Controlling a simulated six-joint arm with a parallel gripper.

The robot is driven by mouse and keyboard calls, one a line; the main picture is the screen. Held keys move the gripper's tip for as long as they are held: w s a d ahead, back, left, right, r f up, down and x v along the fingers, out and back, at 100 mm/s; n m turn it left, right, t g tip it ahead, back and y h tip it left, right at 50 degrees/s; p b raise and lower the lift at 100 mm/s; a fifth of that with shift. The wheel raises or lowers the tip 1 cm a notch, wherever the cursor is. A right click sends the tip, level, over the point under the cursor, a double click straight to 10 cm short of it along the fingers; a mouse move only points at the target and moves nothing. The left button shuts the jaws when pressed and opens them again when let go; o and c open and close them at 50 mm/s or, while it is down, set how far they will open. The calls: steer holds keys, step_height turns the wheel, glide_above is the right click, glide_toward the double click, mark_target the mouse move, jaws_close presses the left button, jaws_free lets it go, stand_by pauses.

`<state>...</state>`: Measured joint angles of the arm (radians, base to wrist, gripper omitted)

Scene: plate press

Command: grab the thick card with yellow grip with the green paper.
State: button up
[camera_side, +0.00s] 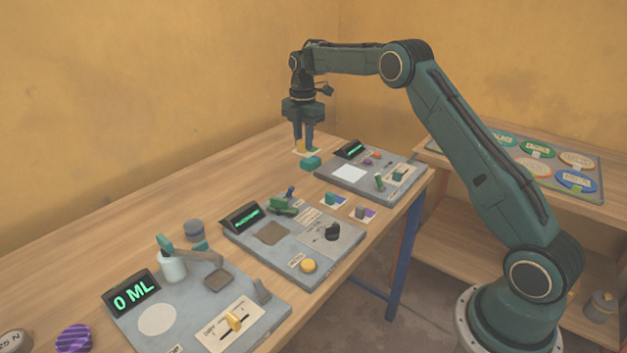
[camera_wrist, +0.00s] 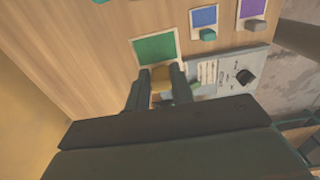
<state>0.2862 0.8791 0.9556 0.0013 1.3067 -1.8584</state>
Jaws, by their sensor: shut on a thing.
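My gripper (camera_side: 303,150) points straight down over the far part of the wooden table. The thick card with green paper (camera_wrist: 155,47) shows just past my fingertips in the wrist view. Its yellow grip (camera_wrist: 162,78) is between the two fingers, and my gripper is shut on it. In the side view the yellow grip (camera_side: 300,146) shows at the fingertips, with the pale edge of the card under it. I cannot tell whether the card touches the table.
A teal block (camera_side: 310,163) is close by the fingertips. A blue card (camera_side: 333,200) and a purple card (camera_side: 363,213) lie between the far panel (camera_side: 347,173) and the middle panel (camera_side: 290,262). A near panel (camera_side: 190,330) reads 0 ML.

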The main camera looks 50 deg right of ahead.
step_height(320, 180, up, 7)
steer(key=shift+r, duration=0.1)
stand_by(0.3)
steer(key=shift+a, duration=0.1)
stand_by(0.4)
